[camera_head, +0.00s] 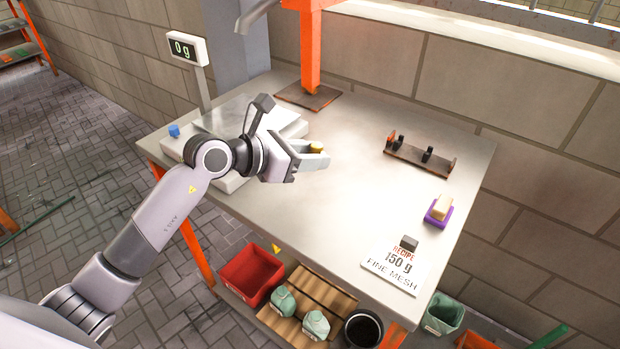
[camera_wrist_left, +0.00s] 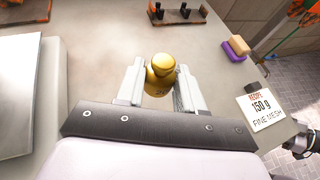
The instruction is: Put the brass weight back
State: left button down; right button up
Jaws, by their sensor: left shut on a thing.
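The brass weight (camera_wrist_left: 160,74) is gold-coloured with a knob on top and sits between the two fingers of my left gripper (camera_wrist_left: 160,88). In the head view only a bit of the weight (camera_head: 317,147) shows between the fingertips of the left gripper (camera_head: 318,158), over the middle of the table. I cannot tell whether the weight touches the table. A dark wooden rack (camera_head: 420,157) with several dark pegs or weights stands at the right back of the table. It also shows at the top of the left wrist view (camera_wrist_left: 178,16).
A scale (camera_head: 225,120) with a display (camera_head: 187,48) reading 0 g stands at the left, beside my left arm. A recipe card (camera_head: 396,264) reading 150 g, fine mesh, lies at the front right near a purple-based block (camera_head: 438,210). The table between gripper and rack is clear.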

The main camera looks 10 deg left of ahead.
aim_at(310, 190)
pick_arm(q)
jog(key=shift+f, duration=2.95)
jog(key=shift+f+b, duration=0.1)
jog(key=shift+b, duration=0.25)
jog(key=shift+f, duration=0.15)
jog(key=c, duration=0.7)
grip_release()
jog(key=shift+r, duration=0.25)
jog(key=v, duration=1.2)
jog(key=shift+f, duration=0.15)
